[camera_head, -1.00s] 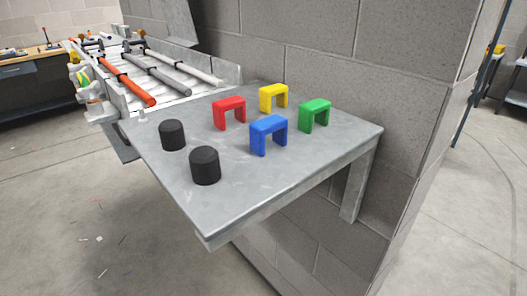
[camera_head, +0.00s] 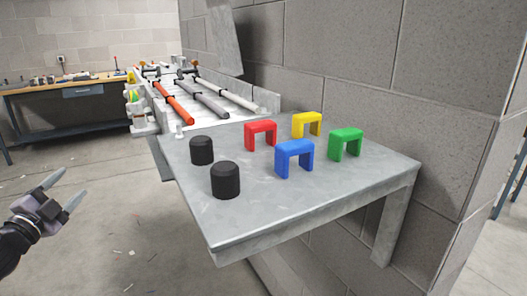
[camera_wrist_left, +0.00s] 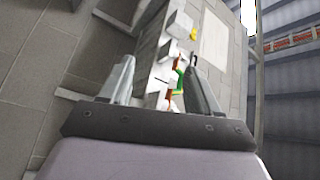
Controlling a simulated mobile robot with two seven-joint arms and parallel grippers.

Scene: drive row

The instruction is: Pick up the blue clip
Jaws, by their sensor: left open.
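The blue clip (camera_head: 294,157) stands upright like an arch on the grey metal table (camera_head: 240,218). The red clip (camera_head: 261,134) is behind it to the left, the yellow clip (camera_head: 307,124) behind it, and the green clip (camera_head: 345,143) to its right. My left gripper (camera_head: 65,188) is at the far left of the head view, open and empty, well apart from the table and the blue clip. In the left wrist view its two fingers (camera_wrist_left: 160,82) are spread with nothing held between them. The blue clip cannot be made out there. My right gripper is not in view.
Two black cylinders (camera_head: 225,180) (camera_head: 202,150) stand on the table's left part, left of the blue clip. A rack with an orange rod (camera_head: 174,104) and grey rods lies behind the table. A block wall (camera_head: 400,100) runs along the table's right. Floor at left is open.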

